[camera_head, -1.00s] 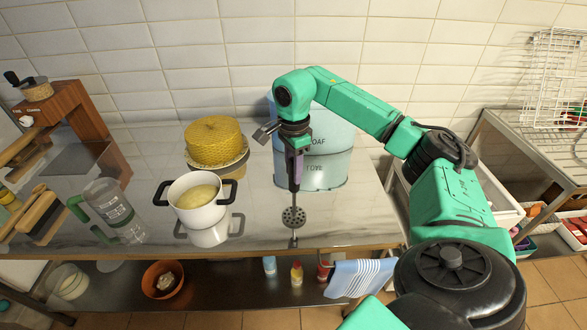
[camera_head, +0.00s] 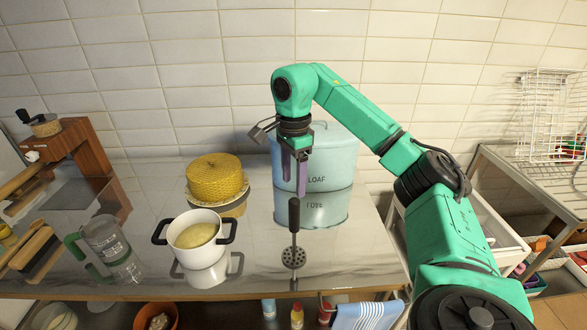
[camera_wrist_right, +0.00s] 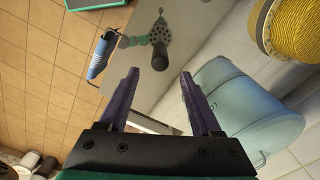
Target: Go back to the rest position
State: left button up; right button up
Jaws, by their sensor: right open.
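My right gripper (camera_head: 294,190) is open and empty, pointing down over the counter. Its two purple fingers are spread in the right wrist view (camera_wrist_right: 159,73). A masher with a dark handle and a round perforated head (camera_head: 294,257) stands upright on the glossy counter (camera_head: 345,245), just below the fingertips. In the right wrist view the handle (camera_wrist_right: 160,56) points toward the camera, beyond the fingers and apart from them. My left gripper is out of view.
A white pot (camera_head: 197,238) with yellowish contents stands left of the masher. Behind it is a yellow woven-looking round item (camera_head: 215,178). A blue loaf bin (camera_head: 335,160) stands close behind the gripper. A glass jug (camera_head: 108,242) and a wooden grinder (camera_head: 85,155) are at left.

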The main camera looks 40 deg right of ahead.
notch_tip(320, 180, up, 2)
jog(key=shift+r+p, duration=0.15)
jog(key=shift+p, duration=0.15)
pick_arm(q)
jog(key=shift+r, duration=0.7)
